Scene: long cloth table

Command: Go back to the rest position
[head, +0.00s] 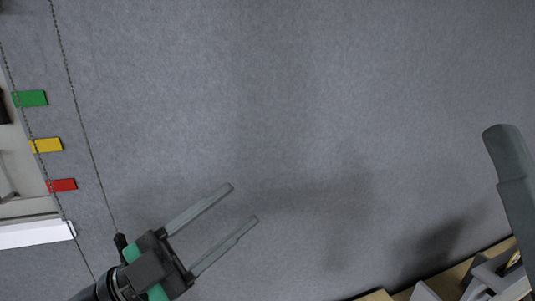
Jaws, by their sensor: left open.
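My left gripper (243,203) is in the lower left part of the head view, over the grey cloth table (300,90). Its two long grey fingers are spread apart and point up and to the right. Nothing is between them, and they touch no object that I can see. My right gripper cannot be made out in this view.
Green (30,98), yellow (46,145) and red (62,185) tabs lie along the left side, beside a pale object (35,232) cut off by the edge. A dark grey rounded piece (512,165) enters from the right. Wooden and grey parts fill the lower right corner. The middle cloth is clear.

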